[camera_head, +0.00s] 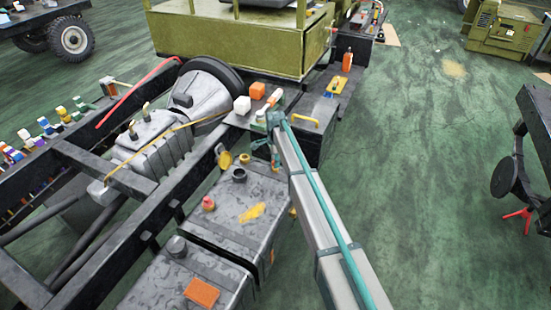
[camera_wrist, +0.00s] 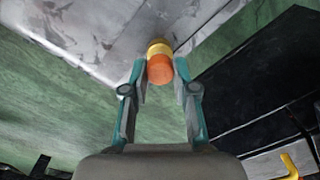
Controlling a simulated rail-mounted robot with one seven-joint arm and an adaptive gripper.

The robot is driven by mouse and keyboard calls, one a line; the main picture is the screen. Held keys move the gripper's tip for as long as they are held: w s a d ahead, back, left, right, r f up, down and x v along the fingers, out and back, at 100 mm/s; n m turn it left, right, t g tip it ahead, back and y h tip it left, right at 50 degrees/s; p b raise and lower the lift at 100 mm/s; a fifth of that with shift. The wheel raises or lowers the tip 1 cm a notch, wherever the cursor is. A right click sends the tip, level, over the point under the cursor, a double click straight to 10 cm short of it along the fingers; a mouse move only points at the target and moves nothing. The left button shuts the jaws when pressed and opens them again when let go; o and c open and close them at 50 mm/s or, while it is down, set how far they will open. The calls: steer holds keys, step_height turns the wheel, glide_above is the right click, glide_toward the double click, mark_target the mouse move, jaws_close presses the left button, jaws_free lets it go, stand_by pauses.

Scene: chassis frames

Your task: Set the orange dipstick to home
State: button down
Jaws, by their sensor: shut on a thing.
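In the wrist view the orange dipstick (camera_wrist: 160,70) shows a round orange end with a yellow collar behind it, against the grey tank. My gripper (camera_wrist: 160,66) has its two teal fingers on either side of this end and is shut on it. In the head view my gripper (camera_head: 275,162) is low at the far right corner of the mottled grey tank (camera_head: 228,212). I cannot clearly make out the dipstick there. How deep it sits is hidden.
A dark box with a yellow handle (camera_head: 305,121) stands just beyond my gripper. A yellow round cap (camera_head: 225,160) is left of my gripper.

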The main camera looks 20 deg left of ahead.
steer(key=shift+f, duration=0.2)
steer(key=c, duration=0.9)
jaws_free()
steer(key=shift+f, duration=0.1)
steer(key=shift+r, duration=0.25)
step_height(320, 180, up, 12)
steer(key=shift+f, duration=0.15)
